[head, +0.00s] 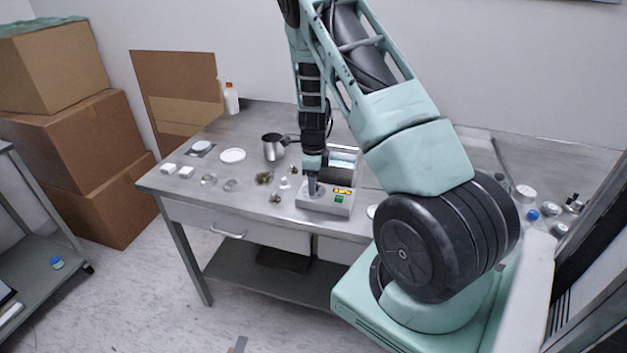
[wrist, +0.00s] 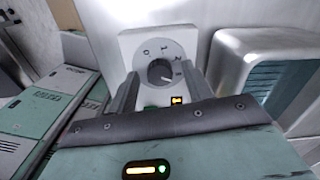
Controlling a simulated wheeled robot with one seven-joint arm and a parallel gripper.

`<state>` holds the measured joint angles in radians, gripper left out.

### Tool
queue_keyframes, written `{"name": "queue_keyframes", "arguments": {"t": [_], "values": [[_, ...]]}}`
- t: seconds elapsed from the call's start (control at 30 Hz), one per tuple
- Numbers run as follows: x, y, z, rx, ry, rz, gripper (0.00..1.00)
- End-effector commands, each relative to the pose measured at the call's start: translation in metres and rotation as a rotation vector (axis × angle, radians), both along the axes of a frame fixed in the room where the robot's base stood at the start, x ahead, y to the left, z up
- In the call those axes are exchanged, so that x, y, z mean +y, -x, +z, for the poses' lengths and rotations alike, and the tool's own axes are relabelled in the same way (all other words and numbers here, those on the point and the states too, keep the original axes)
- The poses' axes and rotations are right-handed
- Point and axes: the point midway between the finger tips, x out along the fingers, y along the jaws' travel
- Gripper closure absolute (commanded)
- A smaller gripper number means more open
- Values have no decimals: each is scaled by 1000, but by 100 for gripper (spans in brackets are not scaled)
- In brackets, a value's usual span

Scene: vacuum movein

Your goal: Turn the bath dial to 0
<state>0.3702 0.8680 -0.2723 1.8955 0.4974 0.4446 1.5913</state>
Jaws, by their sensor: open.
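The bath (head: 325,204) is a pale box on the steel bench, with a lit orange display and a green switch on its front. Its dial (wrist: 158,70) is a dark round knob on a grey disc marked 0, 1, 2 and 3 in the wrist view. A light pointer mark on the knob appears to face lower right, near the 3. My gripper (wrist: 159,76) is open, with one finger on each side of the knob. I cannot tell whether the fingers touch it. In the head view my gripper (head: 314,186) comes down over the dial and hides it.
A metal pot (head: 273,147), a white dish (head: 232,155) and several small items stand left of the bath on the bench (head: 165,183). Cardboard boxes (head: 75,135) are stacked at the left. Jars (head: 526,193) stand at the right.

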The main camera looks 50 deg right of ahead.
Motion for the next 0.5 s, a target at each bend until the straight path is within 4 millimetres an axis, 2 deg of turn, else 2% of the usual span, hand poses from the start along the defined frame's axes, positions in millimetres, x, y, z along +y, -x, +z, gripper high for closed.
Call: {"name": "queue_keyframes", "arguments": {"t": [0.3, 0.33, 0.47, 0.5], "values": [[0, 0, -3, 0, 0, 0, 50], [0, 0, -3, 0, 0, 0, 55], [0, 0, -3, 0, 0, 0, 91], [0, 0, -3, 0, 0, 0, 95]]}}
